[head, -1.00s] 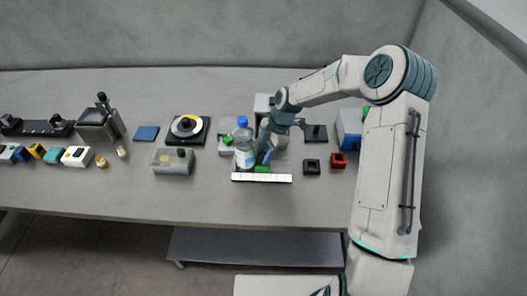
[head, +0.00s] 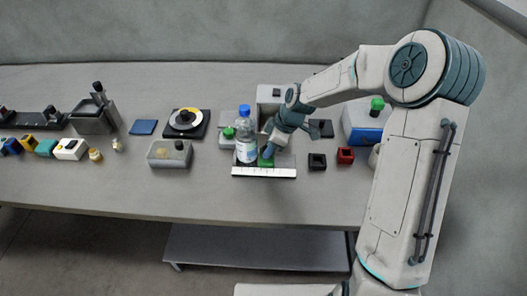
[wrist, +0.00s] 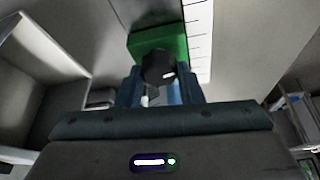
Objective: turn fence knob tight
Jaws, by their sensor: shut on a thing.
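The fence is a green block (head: 266,163) beside a white scale strip (head: 264,172) near the table's front edge. In the wrist view the green block (wrist: 160,43) carries a dark faceted knob (wrist: 158,66), and the white scale (wrist: 199,40) runs along its right side. My gripper (wrist: 160,88) has its blue fingers on either side of the knob and is shut on it. In the head view my gripper (head: 268,150) reaches down to the green block and hides the knob.
A clear bottle with a blue cap (head: 245,140) stands close to the left of my gripper. A grey box (head: 268,97) is behind it. Black (head: 317,161) and red (head: 345,155) blocks lie to the right. The table front is clear.

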